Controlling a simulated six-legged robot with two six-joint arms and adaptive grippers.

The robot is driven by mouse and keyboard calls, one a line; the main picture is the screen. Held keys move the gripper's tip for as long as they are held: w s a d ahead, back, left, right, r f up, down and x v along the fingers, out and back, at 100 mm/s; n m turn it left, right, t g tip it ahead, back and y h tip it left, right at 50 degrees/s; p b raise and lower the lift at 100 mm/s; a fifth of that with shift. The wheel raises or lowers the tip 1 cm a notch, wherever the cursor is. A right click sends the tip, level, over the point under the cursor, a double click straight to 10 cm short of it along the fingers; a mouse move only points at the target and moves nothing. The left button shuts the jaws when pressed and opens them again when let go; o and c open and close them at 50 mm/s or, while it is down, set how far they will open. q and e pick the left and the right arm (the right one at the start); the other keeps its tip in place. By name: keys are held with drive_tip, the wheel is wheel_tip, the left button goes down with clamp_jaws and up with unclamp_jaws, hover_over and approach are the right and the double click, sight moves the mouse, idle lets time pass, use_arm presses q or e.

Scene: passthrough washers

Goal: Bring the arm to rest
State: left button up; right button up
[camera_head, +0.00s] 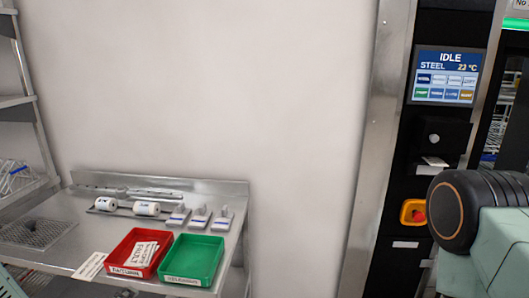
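One of my arms shows at the lower right edge as a thick black joint with an orange ring and a pale teal link. It stands in front of the dark machine panel (433,190) and hides part of it. Neither my left nor my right gripper is in the picture, so I cannot see their fingers or anything they may hold.
A steel table (60,225) at the lower left bears a red tray (112,262) with paper packets, a green tray (193,260), label rolls (146,209) and several small white items. The machine's screen (446,76) reads IDLE, STEEL. A bare wall (230,90) lies between.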

use_arm(q)
drive_tip(key=s+d+f+m+g+b, duration=0.4)
drive_tip(key=s+f+m+g, duration=0.1)
drive_tip(key=s+f, duration=0.7)
drive_tip(key=s+d+f+m+g+b, duration=0.3)
drive_tip(key=s+f+m+g, duration=0.3)
drive_tip(key=s+f, duration=0.7)
drive_tip(key=shift+s+d+f+m+g+h+b, duration=0.3)
drive_tip(key=shift+s+d+m+h+b, duration=0.1)
drive_tip(key=shift+s+m, duration=0.5)
drive_tip(key=shift+w, duration=0.1)
drive_tip(key=shift+a, duration=0.1)
